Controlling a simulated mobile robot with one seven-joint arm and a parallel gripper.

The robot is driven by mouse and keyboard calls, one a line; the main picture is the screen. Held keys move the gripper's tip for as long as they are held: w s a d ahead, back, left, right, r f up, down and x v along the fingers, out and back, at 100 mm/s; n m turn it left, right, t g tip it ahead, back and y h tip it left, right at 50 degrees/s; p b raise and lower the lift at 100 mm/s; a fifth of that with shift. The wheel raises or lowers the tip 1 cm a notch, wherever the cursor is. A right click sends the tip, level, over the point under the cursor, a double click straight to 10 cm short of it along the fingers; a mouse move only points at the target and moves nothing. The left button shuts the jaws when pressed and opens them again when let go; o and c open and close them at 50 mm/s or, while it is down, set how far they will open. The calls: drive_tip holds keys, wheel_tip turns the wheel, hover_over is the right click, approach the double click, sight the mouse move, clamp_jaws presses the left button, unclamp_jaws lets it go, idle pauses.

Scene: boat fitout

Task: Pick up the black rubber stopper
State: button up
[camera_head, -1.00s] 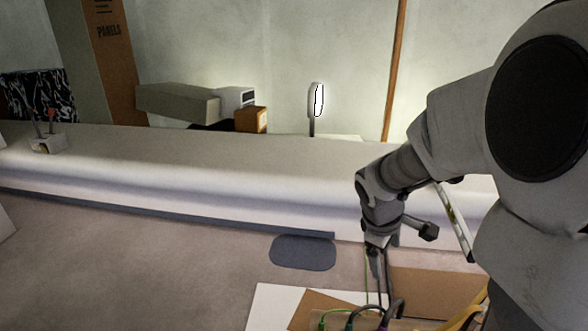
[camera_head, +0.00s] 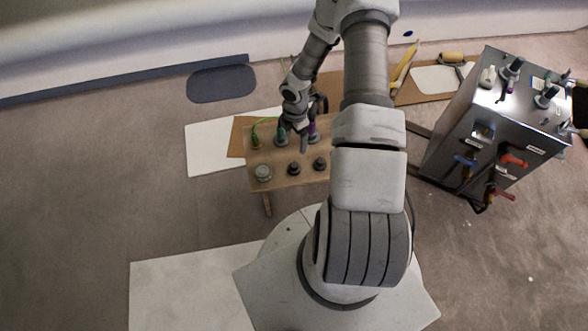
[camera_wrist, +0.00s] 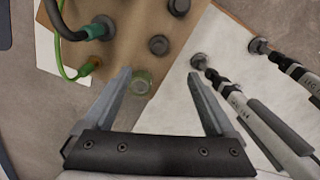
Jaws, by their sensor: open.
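Two dark round stoppers stand on a small tan board (camera_head: 252,184). One dark stopper (camera_head: 293,168) is at the middle of its front row, and it shows in the wrist view (camera_wrist: 158,44). The other dark stopper (camera_head: 320,163) is to its right, and it is at the top of the wrist view (camera_wrist: 178,6). I cannot tell which is rubber. A clear greenish stopper (camera_wrist: 140,82) is at the row's left end in the head view (camera_head: 263,173). My gripper (camera_wrist: 160,73) is open and empty over the board's edge, with the greenish stopper seen between its fingers.
A green plug (camera_head: 255,143), a teal plug (camera_head: 281,139) and a purple plug (camera_head: 313,136) with cables stand in the back row. A metal box (camera_head: 465,135) with knobs and valves stands at right. Two grey rods (camera_wrist: 245,110) show in the wrist view.

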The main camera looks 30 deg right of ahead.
drive_tip(key=b, duration=0.4)
approach(294, 164)
drive_tip(key=f, duration=0.5)
drive_tip(key=shift+s+d+f, duration=0.1)
drive_tip(key=shift+s+d, duration=0.05)
drive_tip(key=shift+s, duration=0.15)
drive_tip(key=shift+w+f+b, duration=0.15)
drive_tip(key=shift+f+b, duration=0.25)
drive_tip(key=shift+f, duration=1.1)
drive_tip(key=shift+w+f+b, duration=0.1)
drive_tip(key=shift+f+b, duration=0.3)
drive_tip(key=shift+f, duration=1.1)
clamp_jaws()
drive_tip(key=shift+r, duration=0.15)
drive_tip(key=shift+r+p, duration=0.3)
drive_tip(key=shift+r, duration=0.25)
wheel_tip(294, 164, up, 3)
drive_tip(key=shift+r+p, duration=0.2)
drive_tip(key=shift+p, duration=0.45)
drive_tip(key=d+r+p, duration=0.2)
drive_tip(key=d+r, duration=0.4)
drive_tip(key=d, duration=0.5)
drive_tip(key=shift+s+d+r, duration=0.15)
drive_tip(key=shift+s+d, duration=0.1)
